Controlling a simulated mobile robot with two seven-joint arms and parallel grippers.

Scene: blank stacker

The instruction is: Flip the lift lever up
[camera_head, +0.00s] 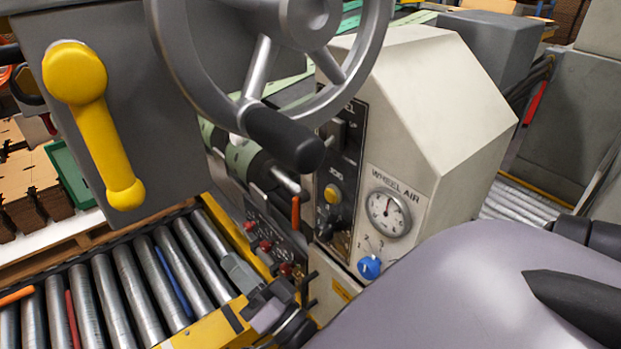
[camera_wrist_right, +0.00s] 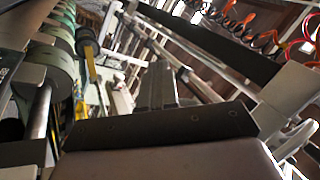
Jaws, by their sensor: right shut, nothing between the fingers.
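A dark panel below the rollers carries a row of red-knobbed levers (camera_head: 265,246). An orange-handled lever (camera_head: 295,213) stands upright just to their right. I cannot read which one is the lift lever. My right gripper (camera_head: 238,272) is low beside this panel, over the yellow frame, just left of and below the red knobs. Its fingers are shut and empty. In the right wrist view the shut fingers (camera_wrist_right: 162,86) show at the centre, with nothing held. Whether they touch a lever is hidden. My left gripper is out of view.
A steel handwheel (camera_head: 262,60) with a black grip overhangs the panel. A large yellow crank handle (camera_head: 97,125) is at left. A cream cabinet with an air gauge (camera_head: 388,212) and blue knob (camera_head: 369,267) stands at right. A roller conveyor (camera_head: 120,290) runs at lower left.

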